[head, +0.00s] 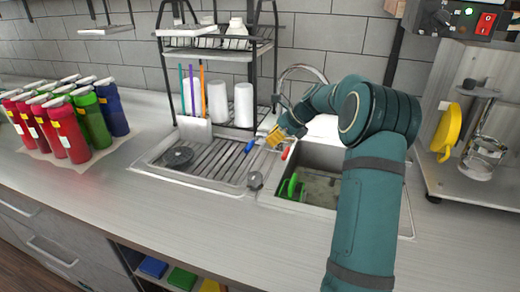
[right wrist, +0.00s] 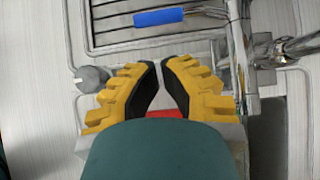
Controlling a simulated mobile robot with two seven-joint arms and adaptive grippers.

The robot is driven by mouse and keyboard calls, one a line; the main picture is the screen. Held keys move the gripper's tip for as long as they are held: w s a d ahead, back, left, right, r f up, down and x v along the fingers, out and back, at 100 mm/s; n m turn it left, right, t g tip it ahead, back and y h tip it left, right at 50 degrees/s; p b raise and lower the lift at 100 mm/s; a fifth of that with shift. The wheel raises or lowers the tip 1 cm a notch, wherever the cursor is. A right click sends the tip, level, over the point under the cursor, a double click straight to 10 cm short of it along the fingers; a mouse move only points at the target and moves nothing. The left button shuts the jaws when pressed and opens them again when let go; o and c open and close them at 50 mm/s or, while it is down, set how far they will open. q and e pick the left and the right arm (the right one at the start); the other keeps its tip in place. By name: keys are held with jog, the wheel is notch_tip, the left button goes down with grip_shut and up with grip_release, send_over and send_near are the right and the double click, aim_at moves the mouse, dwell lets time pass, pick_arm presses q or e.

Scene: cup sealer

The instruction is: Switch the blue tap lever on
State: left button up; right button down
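The blue tap lever (head: 250,146) is a short blue handle beside the tap, over the ridged drainer. It also shows near the top of the right wrist view (right wrist: 158,17). A red lever (head: 286,152) sits to its right, partly hidden by the fingers in the right wrist view (right wrist: 165,113). My right gripper (head: 272,138) has yellow fingers, close to the right of the blue lever. In the right wrist view its fingertips (right wrist: 160,70) nearly meet, with only a thin gap and nothing seen held; the blue lever lies beyond them, apart. My left gripper is not in view.
The curved metal tap (head: 305,70) rises behind my right arm. A sink (head: 315,160) with a green item (head: 291,186) lies below. A rack (head: 212,50) with white cups stands behind. Red, green and blue bottles (head: 70,130) stand left. The front counter is clear.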

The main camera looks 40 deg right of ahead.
aim_at(255, 162)
jog(key=b+x, duration=0.2)
jog(key=x, duration=0.7)
jog(key=shift+w+a+f, duration=0.15)
jog(key=shift+w+f, duration=0.05)
jog(key=shift+f, duration=0.1)
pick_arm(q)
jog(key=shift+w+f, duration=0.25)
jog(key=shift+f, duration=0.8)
